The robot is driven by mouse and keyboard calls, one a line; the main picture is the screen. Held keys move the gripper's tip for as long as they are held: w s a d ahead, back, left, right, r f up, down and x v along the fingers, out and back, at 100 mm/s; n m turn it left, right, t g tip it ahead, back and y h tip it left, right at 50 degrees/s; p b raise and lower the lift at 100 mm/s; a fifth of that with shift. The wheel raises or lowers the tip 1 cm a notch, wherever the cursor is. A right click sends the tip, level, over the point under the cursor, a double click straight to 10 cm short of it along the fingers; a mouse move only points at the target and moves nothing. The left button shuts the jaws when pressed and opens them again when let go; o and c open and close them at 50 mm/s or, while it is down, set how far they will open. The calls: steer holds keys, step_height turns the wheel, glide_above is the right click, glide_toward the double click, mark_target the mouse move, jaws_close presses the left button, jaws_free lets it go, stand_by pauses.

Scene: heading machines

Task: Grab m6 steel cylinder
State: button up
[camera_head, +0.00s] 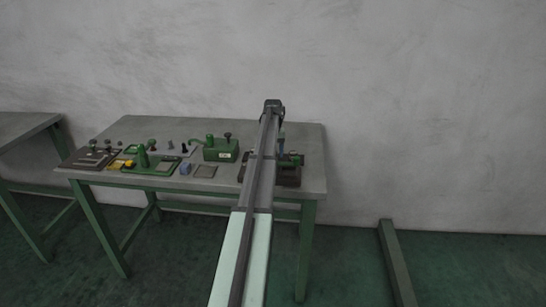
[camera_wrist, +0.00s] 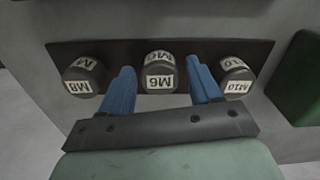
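In the wrist view, the M6 steel cylinder (camera_wrist: 160,72) stands in the middle of a row on a dark plate (camera_wrist: 218,50). It is a dark grey cylinder with a white label that reads M6 upside down. My gripper (camera_wrist: 161,80) is open, with one blue finger on each side of the M6 cylinder. There is a visible gap to each finger; I cannot tell how far the fingertips are from it in depth. In the head view, my arm stretches over the table and hides part of its right side; the fingers are not clear there.
An M8 cylinder (camera_wrist: 84,76) stands left of my fingers and an M10 cylinder (camera_wrist: 236,76) right, close to the right finger. A green block (camera_wrist: 298,80) is at the right edge. The table (camera_head: 311,150) holds a green machine (camera_head: 221,150) and several small tools; its right end is bare.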

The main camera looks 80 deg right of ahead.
jaws_close()
stand_by(0.3)
steer(key=shift+r, duration=0.1)
